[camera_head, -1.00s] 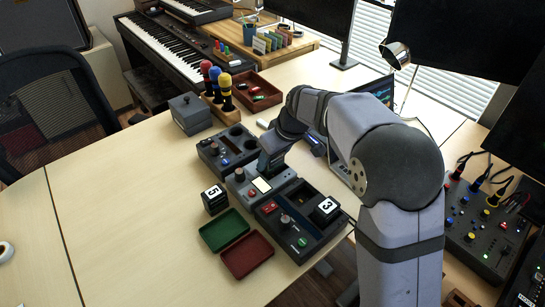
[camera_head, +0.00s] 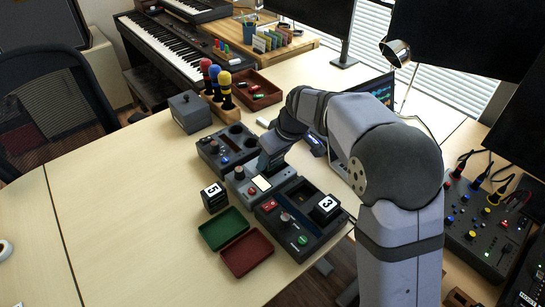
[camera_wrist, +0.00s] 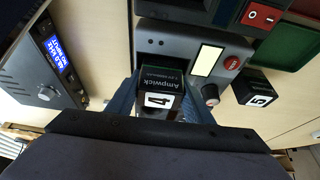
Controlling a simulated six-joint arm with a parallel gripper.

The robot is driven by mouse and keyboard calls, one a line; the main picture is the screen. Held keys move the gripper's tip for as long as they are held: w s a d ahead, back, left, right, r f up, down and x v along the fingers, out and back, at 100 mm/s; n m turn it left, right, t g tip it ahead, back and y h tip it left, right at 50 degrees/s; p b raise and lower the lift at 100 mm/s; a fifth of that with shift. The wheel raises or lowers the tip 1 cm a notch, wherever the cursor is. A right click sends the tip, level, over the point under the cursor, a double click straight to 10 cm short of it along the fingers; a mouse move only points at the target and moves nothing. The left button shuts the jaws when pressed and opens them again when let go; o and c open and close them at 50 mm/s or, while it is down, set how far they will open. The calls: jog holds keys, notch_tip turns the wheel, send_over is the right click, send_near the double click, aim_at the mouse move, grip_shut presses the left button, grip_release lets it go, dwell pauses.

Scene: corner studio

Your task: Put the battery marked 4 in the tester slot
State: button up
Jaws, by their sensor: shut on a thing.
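The battery marked 4 (camera_wrist: 160,88), black with a white label, is between the fingers of my gripper (camera_wrist: 165,108) in the wrist view. My gripper is shut on it. In the head view my gripper (camera_head: 268,163) is at the back part of the grey tester (camera_head: 239,185), and the arm hides the battery. The tester (camera_wrist: 178,43) has a pale screen, a red button and a knob. The battery's lower end and the slot are hidden, so I cannot tell how far it is inserted.
A battery marked 5 (camera_head: 214,198) stands left of the tester. A battery marked 3 (camera_head: 326,206) sits in the dark device (camera_head: 312,243) to the right. Green (camera_head: 224,230) and red (camera_head: 247,253) trays lie in front. A dark unit (camera_head: 213,158) stands behind.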

jog(key=shift+s+f, duration=0.15)
jog(key=shift+f, duration=0.35)
jog(key=o, duration=1)
jog(key=shift+d, duration=0.1)
jog(key=shift+f, duration=0.1)
jog(key=shift+s, duration=0.15)
jog(key=shift+w+p+v, duration=0.1)
jog(key=shift+p+v, duration=0.55)
jog(key=shift+v, duration=0.55)
jog(key=shift+w+p+v, duration=0.15)
jog(key=shift+p+v, duration=0.45)
jog(key=shift+v, duration=0.55)
jog(key=p+v, duration=0.3)
jog(key=v, duration=0.3)
jog(key=shift+r, duration=0.25)
